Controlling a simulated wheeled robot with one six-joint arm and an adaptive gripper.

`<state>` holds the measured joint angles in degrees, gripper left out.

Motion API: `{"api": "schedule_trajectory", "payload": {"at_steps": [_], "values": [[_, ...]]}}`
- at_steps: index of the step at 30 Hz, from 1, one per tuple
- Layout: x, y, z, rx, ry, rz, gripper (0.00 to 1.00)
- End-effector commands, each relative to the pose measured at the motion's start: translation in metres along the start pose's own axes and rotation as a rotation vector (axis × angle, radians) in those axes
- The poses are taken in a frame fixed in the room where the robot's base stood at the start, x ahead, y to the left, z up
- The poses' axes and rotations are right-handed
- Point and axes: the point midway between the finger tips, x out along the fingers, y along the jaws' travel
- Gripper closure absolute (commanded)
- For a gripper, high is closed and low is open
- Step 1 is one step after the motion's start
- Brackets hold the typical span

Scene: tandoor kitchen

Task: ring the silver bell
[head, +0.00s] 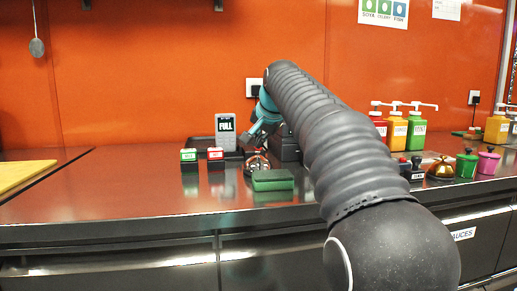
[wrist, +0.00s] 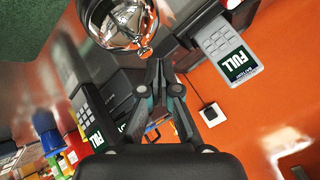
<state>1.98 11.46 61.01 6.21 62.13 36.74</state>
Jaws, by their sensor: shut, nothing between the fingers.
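The silver bell (head: 257,163) stands on the dark counter, partly hidden behind a green block (head: 272,180). In the wrist view the shiny bell (wrist: 122,18) is at the top, cut off by the frame edge, with a small knob showing at its lower side. My gripper (head: 252,141) hangs just above the bell in the head view. In the wrist view my gripper (wrist: 160,68) is shut and empty, its fingertips close to the knob; I cannot tell whether they touch.
A grey keypad device reading FULL (head: 226,130) stands behind the bell. A green-topped box (head: 189,159) and a red-topped box (head: 215,159) stand left. Sauce bottles (head: 398,128) and a golden bell (head: 441,171) stand right. The front-left counter is clear.

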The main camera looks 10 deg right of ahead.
Motion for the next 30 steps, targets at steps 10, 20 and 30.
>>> {"api": "schedule_trajectory", "payload": {"at_steps": [10,20,30], "values": [[-0.005,-0.003,-0.003,0.000,0.000,0.000,1.00],[-0.013,-0.009,-0.009,0.000,0.001,-0.001,1.00],[-0.032,-0.023,-0.024,0.000,0.002,-0.001,1.00]]}}
